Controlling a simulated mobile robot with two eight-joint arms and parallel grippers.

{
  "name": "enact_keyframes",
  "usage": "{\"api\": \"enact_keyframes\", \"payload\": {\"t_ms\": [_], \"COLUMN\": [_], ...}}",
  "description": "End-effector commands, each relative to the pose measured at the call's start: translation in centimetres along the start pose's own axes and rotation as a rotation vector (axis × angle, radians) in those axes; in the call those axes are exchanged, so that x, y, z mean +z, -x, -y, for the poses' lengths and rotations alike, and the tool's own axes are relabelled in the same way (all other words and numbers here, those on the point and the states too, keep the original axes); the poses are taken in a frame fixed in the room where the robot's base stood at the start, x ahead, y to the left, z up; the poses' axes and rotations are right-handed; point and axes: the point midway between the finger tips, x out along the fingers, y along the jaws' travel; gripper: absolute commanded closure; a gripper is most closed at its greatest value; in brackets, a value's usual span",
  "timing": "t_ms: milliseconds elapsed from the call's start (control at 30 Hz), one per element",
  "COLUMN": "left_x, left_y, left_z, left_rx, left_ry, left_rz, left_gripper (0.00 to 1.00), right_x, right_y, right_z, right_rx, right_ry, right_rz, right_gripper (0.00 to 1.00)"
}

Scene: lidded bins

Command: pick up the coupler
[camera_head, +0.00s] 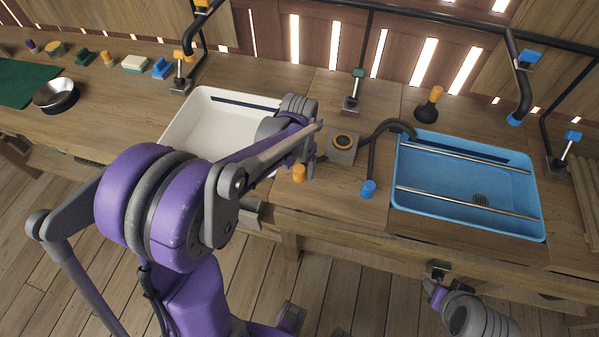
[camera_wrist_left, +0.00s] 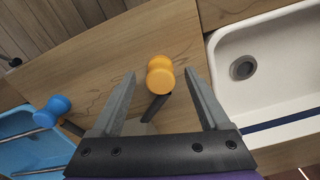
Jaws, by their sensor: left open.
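An orange spool-shaped piece (camera_head: 299,173), which looks like the coupler, is near the front edge of the wooden counter, just right of the white basin. In the left wrist view the orange piece (camera_wrist_left: 160,80) shows between the two fingers of my left gripper (camera_wrist_left: 160,72). The fingers are apart, one on each side, and I see no contact. A dark rod-like shape shows beside it; I cannot tell if they are joined. In the head view my left gripper (camera_head: 314,160) is close beside the orange piece, partly hidden by my arm. My right gripper (camera_head: 438,290) is low at the right, its fingers unclear.
The white basin (camera_head: 190,128) is at left, the blue basin (camera_head: 470,226) with metal bars at right. A bent black pipe (camera_head: 372,150) ends in a blue piece (camera_head: 368,190). A plate with an orange ring (camera_head: 343,143) lies behind. A metal bowl (camera_head: 57,96) is far left.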

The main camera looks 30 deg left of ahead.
Motion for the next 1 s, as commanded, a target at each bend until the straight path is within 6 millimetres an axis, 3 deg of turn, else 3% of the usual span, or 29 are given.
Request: {"api": "enact_keyframes", "payload": {"t_ms": [100,333,767,1000], "left_x": [0.01,0.02,0.03,0.03], "left_y": [-1.11,-1.22,-1.20,-1.19], "left_z": [0.01,0.02,0.02,0.02], "left_rx": [0.000,0.000,0.000,0.000], "left_ry": [0.000,0.000,0.000,0.000], "left_rz": [0.000,0.000,0.000,0.000], "left_gripper": [0.21,0.21,0.97,1.00], "right_x": [0.09,0.08,0.09,0.08], "right_y": [-0.10,-0.09,-0.09,-0.09], "right_z": [0.00,0.00,0.00,0.00], "right_rx": [0.000,0.000,0.000,0.000], "right_ry": [0.000,0.000,0.000,0.000], "right_rz": [0.001,0.001,0.001,0.001], "right_gripper": [0.50,0.50,0.50,0.50]}}
